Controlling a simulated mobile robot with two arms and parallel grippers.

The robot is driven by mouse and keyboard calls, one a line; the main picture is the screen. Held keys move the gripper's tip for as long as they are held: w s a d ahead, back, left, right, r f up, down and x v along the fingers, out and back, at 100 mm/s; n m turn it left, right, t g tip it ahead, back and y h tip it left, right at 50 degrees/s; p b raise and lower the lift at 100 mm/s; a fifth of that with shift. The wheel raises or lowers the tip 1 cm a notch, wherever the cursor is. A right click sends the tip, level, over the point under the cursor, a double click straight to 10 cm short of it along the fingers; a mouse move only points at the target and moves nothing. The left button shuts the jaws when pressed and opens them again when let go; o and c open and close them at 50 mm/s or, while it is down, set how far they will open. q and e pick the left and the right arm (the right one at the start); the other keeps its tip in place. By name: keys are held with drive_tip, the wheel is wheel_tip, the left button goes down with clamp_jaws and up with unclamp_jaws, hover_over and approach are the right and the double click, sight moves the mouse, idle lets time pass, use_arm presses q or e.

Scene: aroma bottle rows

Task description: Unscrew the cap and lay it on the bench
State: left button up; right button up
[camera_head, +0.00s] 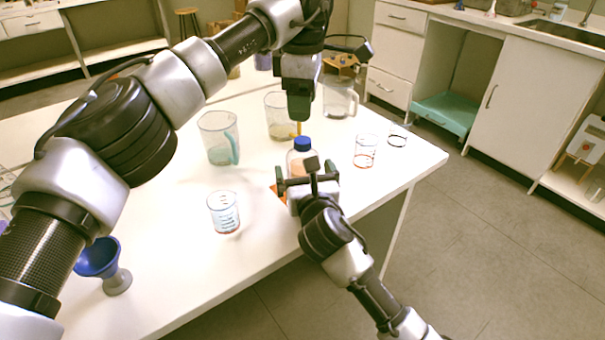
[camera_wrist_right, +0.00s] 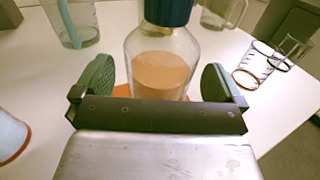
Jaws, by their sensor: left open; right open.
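A clear bottle (camera_head: 296,160) with tan contents and a blue cap (camera_head: 303,143) stands upright on the white bench (camera_head: 180,270). The bottle body (camera_wrist_right: 162,62) and the cap (camera_wrist_right: 168,10) also show in the right wrist view, the cap cut by the top edge. The cap is on the bottle. My right gripper (camera_head: 308,178) is open at the near side of the bottle, its green-padded fingers on either side of the body with gaps. My left gripper (camera_head: 299,112) points down above the cap, apart from it; its fingers are partly hidden.
An orange patch (camera_head: 279,192) lies by the bottle's base. A small beaker (camera_head: 223,213) stands in front, a jug (camera_head: 217,138) and another beaker (camera_head: 279,115) behind, and a graduated glass (camera_head: 365,152) to the right. A blue funnel-shaped vessel (camera_head: 97,258) is at front left. Front-centre bench is clear.

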drive_tip(key=shift+x, duration=0.95)
